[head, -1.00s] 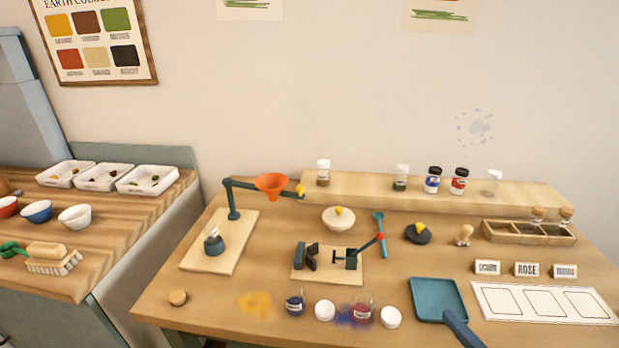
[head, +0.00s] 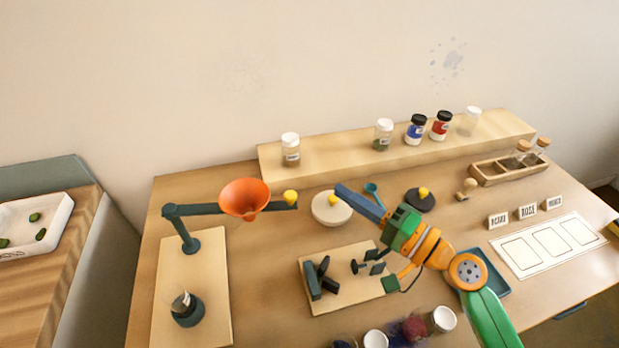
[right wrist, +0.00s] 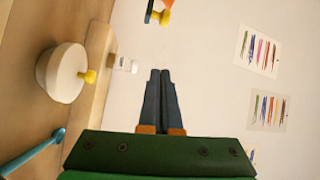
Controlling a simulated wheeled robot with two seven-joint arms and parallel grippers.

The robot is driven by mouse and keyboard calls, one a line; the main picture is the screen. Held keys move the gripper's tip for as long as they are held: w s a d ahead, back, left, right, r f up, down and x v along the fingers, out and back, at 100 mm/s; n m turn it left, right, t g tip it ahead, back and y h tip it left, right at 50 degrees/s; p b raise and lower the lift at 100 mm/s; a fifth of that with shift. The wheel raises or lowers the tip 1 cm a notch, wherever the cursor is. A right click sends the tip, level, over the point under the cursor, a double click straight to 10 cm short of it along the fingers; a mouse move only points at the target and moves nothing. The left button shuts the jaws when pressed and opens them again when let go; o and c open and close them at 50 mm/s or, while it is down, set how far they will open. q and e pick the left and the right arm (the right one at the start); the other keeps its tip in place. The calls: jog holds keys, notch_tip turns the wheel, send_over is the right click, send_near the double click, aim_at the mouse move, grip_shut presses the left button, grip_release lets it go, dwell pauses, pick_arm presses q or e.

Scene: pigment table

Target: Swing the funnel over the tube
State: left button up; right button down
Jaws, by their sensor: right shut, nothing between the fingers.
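The orange funnel (head: 243,198) sits in a teal swing arm (head: 190,210) on a post at the back of a pale board. A yellow knob (head: 291,197) is at the arm's right end; it also shows at the top of the right wrist view (right wrist: 161,17). The tube (head: 182,300) stands in a dark round holder on the same board, in front of the post; the funnel is behind and to its right, not over it. My right gripper (head: 341,190) is shut and empty, right of the knob and apart from it. My left gripper is not in view.
A white lidded bowl (head: 328,210) stands just below my right fingertips in the picture. A small clamp board (head: 335,295) lies in front. Several jars stand on the raised back shelf (head: 340,158). The table between the funnel board and clamp board is clear.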

jog(key=r+p+x, duration=0.1)
jog(key=p+x, duration=0.2)
jog(key=x, duration=0.5)
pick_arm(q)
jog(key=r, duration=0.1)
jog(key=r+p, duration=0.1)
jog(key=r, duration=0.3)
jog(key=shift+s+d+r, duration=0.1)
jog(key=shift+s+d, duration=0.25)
pick_arm(e)
jog(key=s, duration=0.1)
jog(key=s+a+f, duration=0.1)
jog(key=s, duration=0.1)
jog(key=shift+s+a+f, duration=0.3)
jog(key=shift+s, duration=0.1)
jog(key=shift+w, duration=0.1)
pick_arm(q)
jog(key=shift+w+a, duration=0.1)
